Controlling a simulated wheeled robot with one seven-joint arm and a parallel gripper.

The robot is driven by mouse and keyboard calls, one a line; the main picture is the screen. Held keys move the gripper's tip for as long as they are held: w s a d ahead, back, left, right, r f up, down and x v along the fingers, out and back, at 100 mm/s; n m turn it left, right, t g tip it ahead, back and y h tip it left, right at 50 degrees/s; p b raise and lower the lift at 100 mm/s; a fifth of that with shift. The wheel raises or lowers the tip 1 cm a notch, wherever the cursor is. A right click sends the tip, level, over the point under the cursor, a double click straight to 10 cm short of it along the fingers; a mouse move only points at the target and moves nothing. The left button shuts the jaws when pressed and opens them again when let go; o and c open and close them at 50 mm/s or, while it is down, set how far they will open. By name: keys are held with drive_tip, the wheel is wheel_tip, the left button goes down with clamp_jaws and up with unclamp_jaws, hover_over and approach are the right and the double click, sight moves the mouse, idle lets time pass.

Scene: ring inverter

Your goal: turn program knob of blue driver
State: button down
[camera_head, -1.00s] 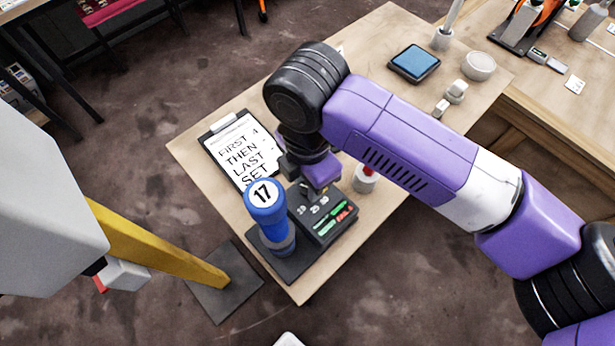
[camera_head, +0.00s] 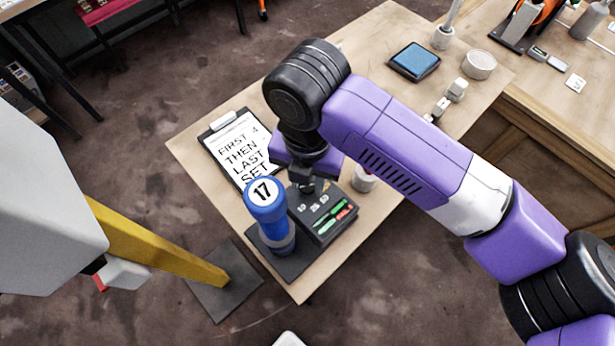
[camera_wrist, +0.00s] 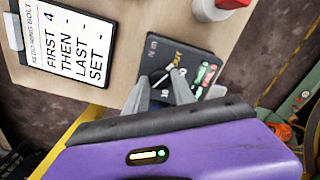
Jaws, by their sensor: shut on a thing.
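The blue driver (camera_head: 266,213) stands upright on a dark base, with a white cap marked 17. Next to it is its dark control box (camera_head: 327,222), with small digits and green and red labels. The box also shows in the wrist view (camera_wrist: 192,52). My gripper (camera_head: 307,188) is at the rear left of the box's top. In the wrist view my gripper (camera_wrist: 162,82) has its two grey fingers down at the panel, shut on the program knob. The knob is mostly hidden between the fingers. A thin pale line shows near the fingertips.
A clipboard (camera_head: 237,148) reading FIRST 4 THEN LAST SET lies behind the driver. A pale round container (camera_head: 364,180) stands right of the box, close to my arm. A blue pad (camera_head: 414,62) and small white parts lie farther back. A yellow post (camera_head: 160,250) is left of the table.

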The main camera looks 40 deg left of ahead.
idle(0.4)
drive_tip(key=c, duration=1.1)
unclamp_jaws()
drive_tip(key=shift+o, duration=0.2)
drive_tip(key=shift+r, duration=0.1)
wheel_tip(320, 180, up, 8)
drive_tip(key=shift+f, duration=0.15)
